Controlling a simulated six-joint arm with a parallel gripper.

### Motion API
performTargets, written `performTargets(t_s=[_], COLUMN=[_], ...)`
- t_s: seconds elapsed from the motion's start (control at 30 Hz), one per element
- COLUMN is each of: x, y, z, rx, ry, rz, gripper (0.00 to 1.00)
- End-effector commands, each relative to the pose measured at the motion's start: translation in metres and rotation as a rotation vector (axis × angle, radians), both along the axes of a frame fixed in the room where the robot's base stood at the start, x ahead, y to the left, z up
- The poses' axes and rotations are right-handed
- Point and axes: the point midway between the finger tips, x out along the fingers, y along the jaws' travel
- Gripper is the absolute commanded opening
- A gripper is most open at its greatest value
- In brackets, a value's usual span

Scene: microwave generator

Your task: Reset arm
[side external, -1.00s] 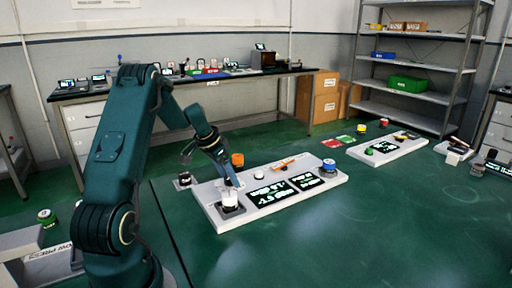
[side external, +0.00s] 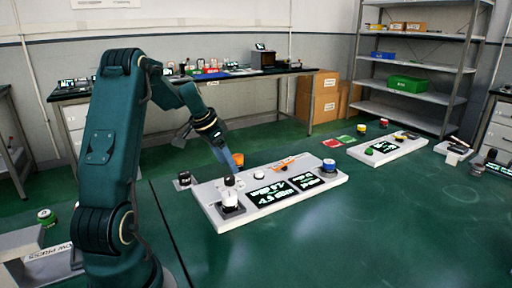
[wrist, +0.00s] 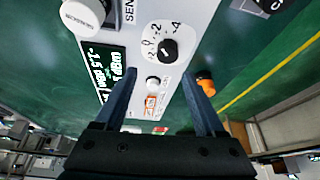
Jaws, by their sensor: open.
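My gripper (side external: 228,163) is open and empty, above the left end of the white generator panel (side external: 234,224). In the wrist view its two fingers (wrist: 158,88) are spread wide with the panel beneath. A white knob (side external: 230,199) stands on the panel's near left corner, with a black knob (side external: 229,181) behind it. The fingers are apart from both. The wrist view shows a black dial (wrist: 167,48) with a number scale, a small white button (wrist: 153,83) and a lit display (wrist: 98,70).
A blue-based knob (side external: 329,168) stands at the panel's right end. A second panel (side external: 388,150) lies farther right. The green tabletop in front is clear.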

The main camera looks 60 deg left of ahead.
Motion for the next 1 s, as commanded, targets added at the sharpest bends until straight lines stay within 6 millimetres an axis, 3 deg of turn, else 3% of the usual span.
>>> performTargets(t_s=[0.13,0.27,0.47,0.6,0.8,1.0], x=[0.031,0.039,0.012,-0.024,-0.083,-0.124], y=[-0.048,-0.113,-0.204,-0.253,-0.292,-0.293], z=[0.046,0.082,0.114,0.121,0.110,0.083], rx=[0.093,0.146,0.163,0.149,0.103,0.042], ry=[-0.062,-0.104,-0.149,-0.174,-0.181,-0.131], rz=[-0.160,-0.296,-0.409,-0.443,-0.417,-0.260], gripper=[0.72,0.72,0.72,0.72,0.72,0.72])
